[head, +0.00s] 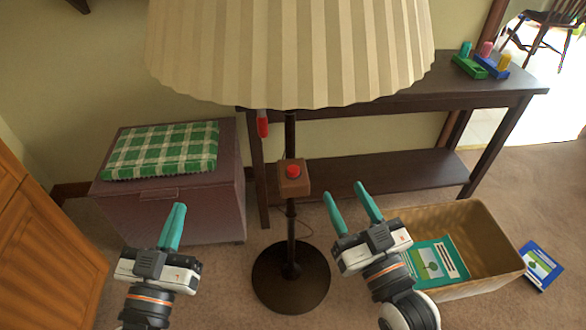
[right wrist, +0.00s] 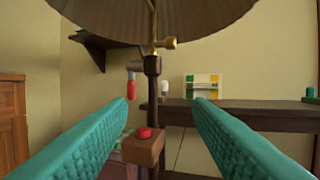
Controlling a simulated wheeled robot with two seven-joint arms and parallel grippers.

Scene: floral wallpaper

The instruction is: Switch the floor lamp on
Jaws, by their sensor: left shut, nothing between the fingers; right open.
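The floor lamp has a wide pleated cream shade (head: 290,55), a dark pole and a round dark base (head: 290,278). A brown box with a red button (head: 293,171) is fixed on its pole; the button also shows in the right wrist view (right wrist: 144,132). My left gripper (head: 178,209) is shut and empty, left of the pole. No bulb glow is visible.
A chest (head: 170,205) with a green checked cushion (head: 165,150) stands at left. A dark console table (head: 420,92) stands behind the lamp. A bin (head: 485,270) with a book lies at right, with another book (head: 541,265) on the carpet. A wooden cabinet (head: 45,250) is far left.

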